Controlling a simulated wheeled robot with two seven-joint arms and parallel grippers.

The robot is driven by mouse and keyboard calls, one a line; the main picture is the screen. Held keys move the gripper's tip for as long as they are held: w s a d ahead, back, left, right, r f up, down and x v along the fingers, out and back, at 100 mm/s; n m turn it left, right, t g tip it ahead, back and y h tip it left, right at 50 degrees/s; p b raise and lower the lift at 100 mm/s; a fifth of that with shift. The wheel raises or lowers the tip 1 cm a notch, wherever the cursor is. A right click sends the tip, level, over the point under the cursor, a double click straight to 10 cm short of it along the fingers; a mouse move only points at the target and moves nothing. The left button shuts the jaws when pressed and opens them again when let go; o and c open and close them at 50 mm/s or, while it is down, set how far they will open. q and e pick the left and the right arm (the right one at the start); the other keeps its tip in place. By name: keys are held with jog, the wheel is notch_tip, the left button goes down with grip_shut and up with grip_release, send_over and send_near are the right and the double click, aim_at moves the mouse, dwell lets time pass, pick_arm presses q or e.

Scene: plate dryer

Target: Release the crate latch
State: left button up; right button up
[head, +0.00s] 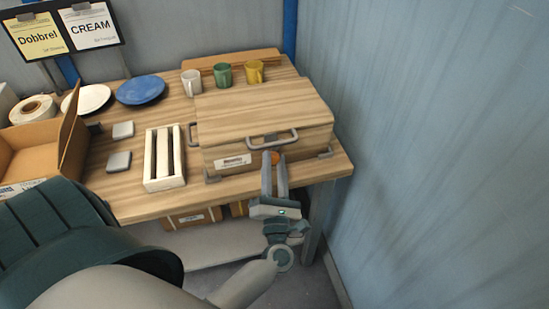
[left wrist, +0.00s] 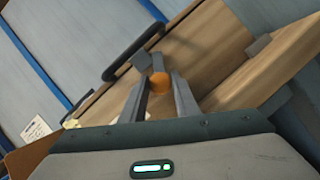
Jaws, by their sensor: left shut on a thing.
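The wooden crate (head: 255,103) stands on the table with its lid down. A grey handle (head: 273,139) is on its front. The crate latch shows an orange knob (head: 275,158) low on the front face, below the handle. My left gripper (head: 273,165) is at the crate's front, its fingers shut around the latch. In the left wrist view the orange knob (left wrist: 159,83) sits at the fingertips, and the handle (left wrist: 140,45) lies just beyond. The rest of the latch is hidden by the fingers. My right gripper is not in view.
White, green and yellow mugs (head: 223,75) stand behind the crate. A white slotted rack (head: 150,181) is left of it. A blue plate (head: 141,89), a white plate (head: 90,98) and an open cardboard box (head: 38,158) are further left. A blue-grey wall (head: 430,130) is right.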

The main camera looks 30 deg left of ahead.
pick_arm(q)
jog(key=m+h+p, duration=0.1)
jog(key=m+p, duration=0.2)
jog(key=p, duration=0.1)
jog(key=m+h+p, duration=0.1)
jog(key=m+p, duration=0.3)
jog(key=p, duration=0.1)
jog(key=r+m+h+p, duration=0.1)
jog(key=m+h+p, duration=0.1)
jog(key=m+p, duration=0.2)
jog(key=shift+g+p, duration=0.4)
jog(key=shift+p, duration=0.05)
jog(key=shift+f+m+g+p, duration=0.3)
jog(key=shift+m+p, duration=0.6)
jog(key=shift+p, duration=0.05)
jog(key=shift+o, duration=0.2)
jog(key=shift+c, duration=0.2)
jog(key=o, duration=1)
jog(key=shift+o, duration=0.2)
jog(key=shift+s, duration=0.1)
jog(key=b+v, duration=0.1)
jog(key=v, duration=1.6)
jog(key=shift+s, duration=0.2)
jog(key=shift+a+r, duration=0.1)
